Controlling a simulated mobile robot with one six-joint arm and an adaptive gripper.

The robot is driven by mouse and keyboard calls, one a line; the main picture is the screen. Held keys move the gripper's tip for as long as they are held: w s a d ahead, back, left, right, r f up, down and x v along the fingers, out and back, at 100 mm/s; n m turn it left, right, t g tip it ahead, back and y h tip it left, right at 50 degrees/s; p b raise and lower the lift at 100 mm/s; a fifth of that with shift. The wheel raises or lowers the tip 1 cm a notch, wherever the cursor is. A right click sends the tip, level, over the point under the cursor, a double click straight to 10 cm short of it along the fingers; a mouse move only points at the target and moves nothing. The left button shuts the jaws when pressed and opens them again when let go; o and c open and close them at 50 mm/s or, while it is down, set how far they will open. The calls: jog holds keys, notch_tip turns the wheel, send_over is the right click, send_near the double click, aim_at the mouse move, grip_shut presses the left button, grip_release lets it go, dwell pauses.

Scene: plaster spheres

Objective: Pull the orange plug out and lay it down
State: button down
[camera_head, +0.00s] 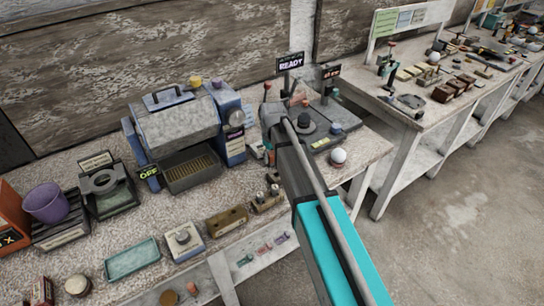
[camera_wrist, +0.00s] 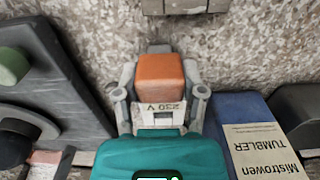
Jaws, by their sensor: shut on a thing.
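In the wrist view the orange plug (camera_wrist: 160,71) is a block with rounded edges, centred between the fingers of my gripper (camera_wrist: 160,80). The grey fingers are shut on its two sides. A pale "230 V" label (camera_wrist: 158,108) shows just below the plug, partly covered by my teal gripper body. I cannot tell from this view whether the plug is seated in its socket or clear of it. In the head view my arm reaches to the bench between the tumbler machine and the dark plate, and I cannot make out the plug there.
The tumbler machine (camera_head: 178,126) stands left of my arm, with an "OFF" sign at its front. A dark plate with knobs (camera_head: 322,128) lies to the right. A white ball (camera_head: 338,156) sits near the bench edge. A green tray (camera_head: 132,259) lies at front left.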

jog(key=shift+f, duration=0.1)
jog(key=shift+c, duration=0.5)
grip_release()
jog(key=shift+r+p, duration=1.95)
jog(key=shift+r, duration=0.1)
jog(key=s+d+m, duration=0.1)
jog(key=s+d, duration=0.3)
jog(key=d, duration=0.1)
jog(key=s+d+m, duration=0.2)
jog(key=s+d, duration=0.2)
jog(key=shift+s+d, duration=0.35)
jog(key=shift+d, duration=0.05)
jog(key=s+d+m, duration=0.3)
jog(key=s+d, duration=0.5)
jog(key=s, duration=0.2)
jog(key=shift+d+m, duration=0.2)
jog(key=shift+m, duration=0.2)
jog(key=shift+s, duration=0.1)
